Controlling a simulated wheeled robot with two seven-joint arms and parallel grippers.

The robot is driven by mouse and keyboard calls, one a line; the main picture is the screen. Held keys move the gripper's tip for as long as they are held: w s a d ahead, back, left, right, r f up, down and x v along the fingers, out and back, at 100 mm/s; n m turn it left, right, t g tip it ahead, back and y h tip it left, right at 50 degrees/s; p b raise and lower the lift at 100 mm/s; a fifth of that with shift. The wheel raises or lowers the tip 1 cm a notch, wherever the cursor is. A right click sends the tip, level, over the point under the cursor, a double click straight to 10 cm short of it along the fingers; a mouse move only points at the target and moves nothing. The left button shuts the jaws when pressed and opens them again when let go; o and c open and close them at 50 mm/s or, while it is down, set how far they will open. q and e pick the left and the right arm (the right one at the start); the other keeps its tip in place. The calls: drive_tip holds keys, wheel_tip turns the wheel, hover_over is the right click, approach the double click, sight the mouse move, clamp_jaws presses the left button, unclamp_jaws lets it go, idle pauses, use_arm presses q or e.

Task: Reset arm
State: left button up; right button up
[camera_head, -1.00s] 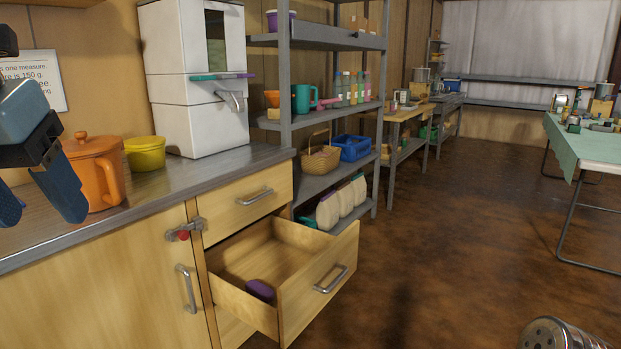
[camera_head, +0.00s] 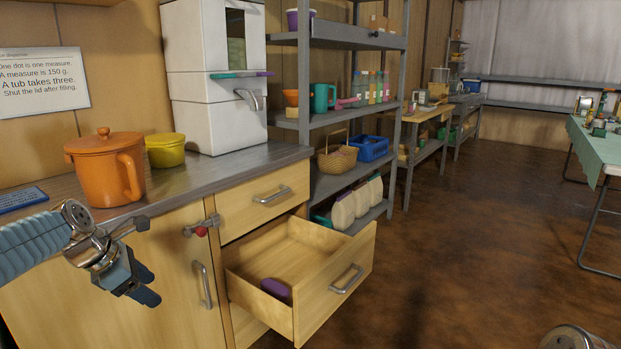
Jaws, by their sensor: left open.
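My left gripper (camera_head: 143,286) is at the lower left, in front of the cabinet door and below the counter edge. Its jaws are open and I see nothing between them. My left arm (camera_head: 35,246) comes in from the left edge. An orange lidded jar (camera_head: 107,172) stands upright on the counter, above and apart from the gripper. A yellow-green tub (camera_head: 165,151) stands behind it to the right. My right gripper does not show.
An open drawer (camera_head: 325,290) juts out and holds a purple object (camera_head: 275,289). A red-tipped latch (camera_head: 203,228) is on the cabinet. A white dispenser (camera_head: 213,80) stands on the counter (camera_head: 240,163). Grey shelves (camera_head: 350,180) hold several items. The brown floor at right is mostly clear.

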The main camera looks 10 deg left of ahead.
use_arm(q)
drive_tip(key=w+d+f+m+g, duration=0.1)
drive_tip(key=d+f+m, duration=0.4)
drive_tip(key=f, duration=0.4)
drive_tip(key=d+f+m+h, duration=0.1)
drive_tip(key=d+f+m, duration=0.2)
drive_tip(key=d+f, duration=0.5)
drive_tip(key=w+d+f+m+g, duration=0.1)
drive_tip(key=d+f+m, duration=0.3)
drive_tip(key=f, duration=0.7)
drive_tip(key=s+d+f+m+g, duration=0.2)
drive_tip(key=s+d+f+m, duration=1)
drive_tip(key=s+d+f, duration=0.3)
drive_tip(key=s, duration=0.3)
drive_tip(key=shift+s+m+g, duration=0.2)
drive_tip(key=shift+m+g, duration=0.1)
drive_tip(key=shift+m, duration=0.1)
